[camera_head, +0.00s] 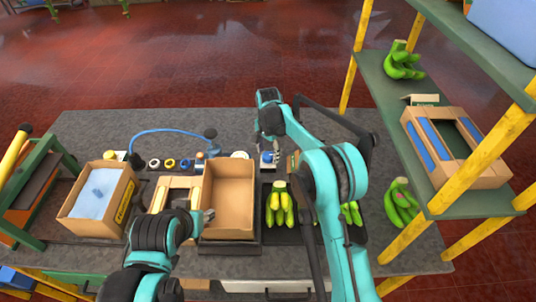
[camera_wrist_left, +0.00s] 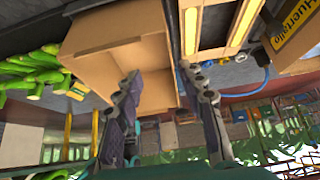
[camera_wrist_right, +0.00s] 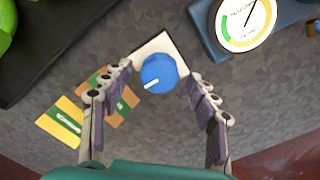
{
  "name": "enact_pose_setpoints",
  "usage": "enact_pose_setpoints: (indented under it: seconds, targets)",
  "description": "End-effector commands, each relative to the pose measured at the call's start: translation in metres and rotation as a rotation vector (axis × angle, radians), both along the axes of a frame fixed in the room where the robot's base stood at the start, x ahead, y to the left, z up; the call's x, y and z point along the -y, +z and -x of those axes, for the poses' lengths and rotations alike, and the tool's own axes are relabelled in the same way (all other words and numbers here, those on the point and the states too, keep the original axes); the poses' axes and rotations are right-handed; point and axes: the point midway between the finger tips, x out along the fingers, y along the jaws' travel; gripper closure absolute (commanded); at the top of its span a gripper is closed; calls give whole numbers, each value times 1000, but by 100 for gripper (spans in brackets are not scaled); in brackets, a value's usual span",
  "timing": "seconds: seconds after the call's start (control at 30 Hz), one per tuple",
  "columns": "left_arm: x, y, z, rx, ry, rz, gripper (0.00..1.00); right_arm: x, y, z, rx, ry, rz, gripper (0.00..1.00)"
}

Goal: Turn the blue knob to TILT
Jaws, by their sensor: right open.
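The blue knob (camera_wrist_right: 159,73) sits on a small white plate (camera_wrist_right: 150,48) in the right wrist view. A white pointer line on the knob points to its lower left. In the head view the knob (camera_head: 268,157) shows small, just below my right gripper (camera_head: 270,148). My right gripper (camera_wrist_right: 160,103) is open, with one finger on each side of the knob; I cannot tell whether either touches it. Lettering on the plate is not readable. My left gripper (camera_wrist_left: 162,92) is open and empty in the left wrist view, by the open cardboard box (camera_wrist_left: 105,48).
A round dial gauge (camera_wrist_right: 245,20) stands beside the knob. Orange cards (camera_wrist_right: 108,97) lie on the grey bench near it. Green bananas (camera_head: 280,207) lie on a black tray in front. A shelf rack (camera_head: 435,135) with yellow posts stands at the right. A blue hose (camera_head: 165,133) arcs at the left.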

Motion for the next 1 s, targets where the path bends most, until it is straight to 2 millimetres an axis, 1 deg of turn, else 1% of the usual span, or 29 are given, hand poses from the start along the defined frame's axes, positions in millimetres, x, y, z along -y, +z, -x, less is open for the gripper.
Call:
enact_pose_setpoints:
  seconds: [0.3,0.4,0.5,0.6,0.7,1.0]
  targets:
    - [0,0,0,0,0,0,60,0,66,0,0,0,0,40]
    - [0,0,0,0,0,0,60,0,85,0,0,0,0,40]
    - [0,0,0,0,0,0,60,0,99,0,0,0,0,40]
    - [0,0,0,0,0,0,60,0,107,0,0,0,0,40]
    - [0,0,0,0,0,0,60,0,110,0,0,0,0,40]
    - [0,0,0,0,0,0,60,0,111,0,0,0,0,40]
